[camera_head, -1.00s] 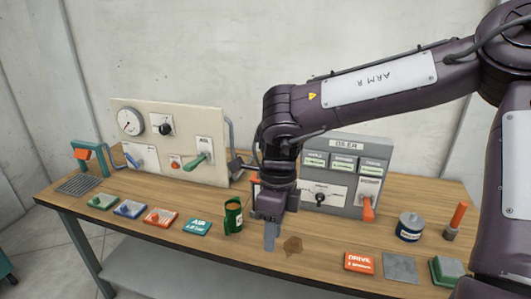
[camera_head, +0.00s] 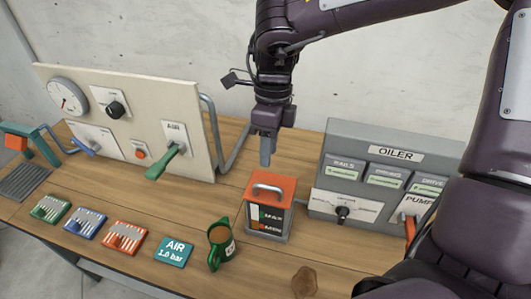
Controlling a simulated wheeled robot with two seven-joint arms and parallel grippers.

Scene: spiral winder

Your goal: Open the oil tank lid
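The oil tank (camera_head: 269,222) is a small dark box with a gauge window on its front. Its orange lid (camera_head: 284,199) lies flat on top, shut, with a grey bar handle (camera_head: 268,187) across it. My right gripper (camera_head: 266,160) points down just above and behind the lid in the picture, apart from the handle. Its fingers overlap edge-on, so I cannot tell the gap between them; nothing shows in them. My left gripper is not in view.
A green cup (camera_head: 219,250) stands close to the tank's left front. The grey oiler panel (camera_head: 376,180) is at the right, the beige gauge panel (camera_head: 135,115) at the left. Several coloured cards, including an AIR card (camera_head: 174,252), lie along the front.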

